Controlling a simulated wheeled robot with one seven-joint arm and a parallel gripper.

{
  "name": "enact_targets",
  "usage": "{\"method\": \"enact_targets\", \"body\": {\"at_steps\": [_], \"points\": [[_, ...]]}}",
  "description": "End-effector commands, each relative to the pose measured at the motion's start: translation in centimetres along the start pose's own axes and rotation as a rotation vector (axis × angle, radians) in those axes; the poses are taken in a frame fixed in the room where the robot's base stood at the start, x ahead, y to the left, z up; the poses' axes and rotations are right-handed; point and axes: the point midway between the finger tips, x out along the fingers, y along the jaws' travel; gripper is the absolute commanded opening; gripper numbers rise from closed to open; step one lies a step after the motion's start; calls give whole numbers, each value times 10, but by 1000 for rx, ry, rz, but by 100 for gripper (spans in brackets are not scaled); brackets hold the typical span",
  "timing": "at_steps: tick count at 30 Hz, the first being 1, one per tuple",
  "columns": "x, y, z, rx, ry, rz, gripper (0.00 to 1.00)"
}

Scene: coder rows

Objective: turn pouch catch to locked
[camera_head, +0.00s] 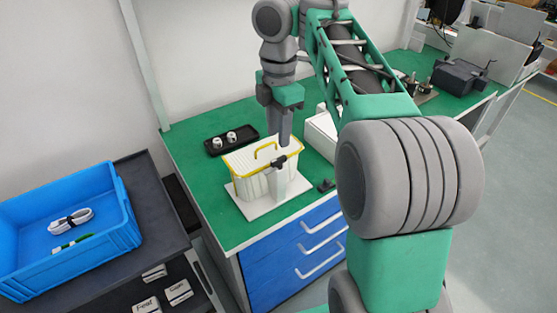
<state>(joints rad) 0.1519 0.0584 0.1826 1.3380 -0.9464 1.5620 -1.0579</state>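A white ribbed pouch-like container (250,177) with a yellow rim and a yellow handle stands on a white board on the green worktop. A dark catch (280,162) sits at its front edge, over a pale vertical strip. It appears turned at a slant, but its setting is too small to read. My gripper (285,141) points down from above, with its grey fingers just above or behind the catch. I cannot tell whether they touch it. The fingers overlap in this view, so the gap between them is hidden.
A blue crate (125,235) with a cable and green item is at left.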

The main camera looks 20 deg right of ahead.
Motion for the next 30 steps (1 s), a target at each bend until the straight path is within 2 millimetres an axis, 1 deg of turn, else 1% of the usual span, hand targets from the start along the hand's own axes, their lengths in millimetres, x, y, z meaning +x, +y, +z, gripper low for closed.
{"method": "enact_targets", "body": {"at_steps": [1,4,9,13,17,24,30], "points": [[5,2,3,-26,-7,-3,35],[18,1,3,-39,-9,-4,35],[53,2,2,-36,-9,-2,35],[71,2,2,-36,-8,-1,35],[77,2,2,-34,-9,1,35],[75,2,2,-33,-8,0,35],[75,2,2,-33,-8,0,18]]}}
